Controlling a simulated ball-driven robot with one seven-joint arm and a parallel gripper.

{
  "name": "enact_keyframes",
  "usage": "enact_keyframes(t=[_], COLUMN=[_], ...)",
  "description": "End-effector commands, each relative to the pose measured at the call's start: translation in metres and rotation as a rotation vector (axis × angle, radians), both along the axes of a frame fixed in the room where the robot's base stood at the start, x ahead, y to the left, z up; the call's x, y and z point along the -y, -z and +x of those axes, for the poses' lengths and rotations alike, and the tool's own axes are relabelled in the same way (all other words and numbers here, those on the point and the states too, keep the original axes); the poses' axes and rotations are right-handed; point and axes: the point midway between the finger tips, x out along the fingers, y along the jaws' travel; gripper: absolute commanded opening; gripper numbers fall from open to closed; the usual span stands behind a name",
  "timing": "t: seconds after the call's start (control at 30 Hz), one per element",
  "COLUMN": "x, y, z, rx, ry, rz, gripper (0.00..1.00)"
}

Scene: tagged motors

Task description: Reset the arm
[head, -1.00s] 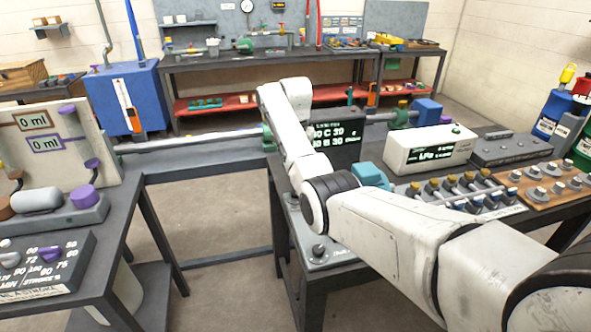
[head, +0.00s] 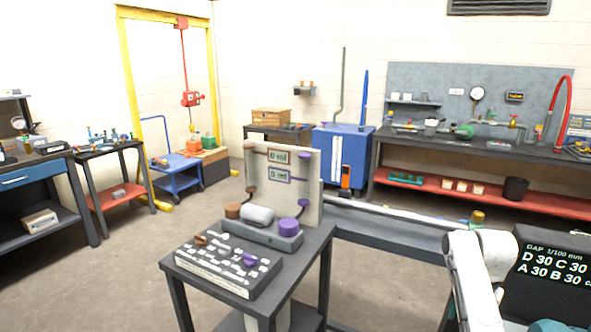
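My arm (head: 482,262) shows at the lower right of the head view. It is white and cut off by the bottom edge. Its gripper end is not clearly visible, so no fingers can be made out. A dark display box (head: 552,262) reading "GAP 1/100 mm, D 30 C 30, A 30 B 30" stands just right of the arm and is partly cut off by the frame edge.
A small dark table (head: 318,240) holds a panel with two "0 ml" readouts (head: 281,165) and a keyed console (head: 222,262). A blue cabinet (head: 340,150) and a long workbench (head: 430,142) line the back wall. A yellow gantry (head: 131,90) and blue cart (head: 178,172) stand left. Floor at left is clear.

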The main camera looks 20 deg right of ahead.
Motion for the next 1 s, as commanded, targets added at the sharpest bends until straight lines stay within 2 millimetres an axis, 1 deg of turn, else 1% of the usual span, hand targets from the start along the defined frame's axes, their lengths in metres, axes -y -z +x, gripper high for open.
enact_keyframes(t=[0.03,0.13,0.17,0.2,0.27,0.3,0.37,0.4,0.47,0.5,0.57,0.63,0.7,0.8,0.9,1.0], x=[-0.025,-0.067,-0.080,-0.096,-0.121,-0.137,-0.159,-0.174,-0.195,-0.208,-0.227,-0.247,-0.265,-0.286,-0.300,-0.308], y=[0.020,0.049,0.057,0.067,0.080,0.088,0.099,0.105,0.112,0.116,0.121,0.123,0.123,0.119,0.111,0.104], z=[-0.003,-0.012,-0.016,-0.021,-0.032,-0.040,-0.054,-0.064,-0.081,-0.093,-0.112,-0.135,-0.159,-0.192,-0.220,-0.240], rx=[-0.001,0.005,0.007,0.009,0.012,0.014,0.018,0.020,0.022,0.024,0.028,0.031,0.034,0.040,0.045,0.048], ry=[-0.059,-0.175,-0.210,-0.257,-0.327,-0.373,-0.443,-0.489,-0.559,-0.605,-0.675,-0.757,-0.837,-0.948,-1.040,-1.107], rz=[0.000,-0.006,-0.008,-0.010,-0.013,-0.016,-0.019,-0.022,-0.026,-0.028,-0.032,-0.037,-0.043,-0.050,-0.058,-0.063], gripper=[0.59,0.59,0.59,0.59,0.59,0.59,0.59,0.59,0.59,0.59,0.59,0.59,0.59,0.59,0.59,0.59])
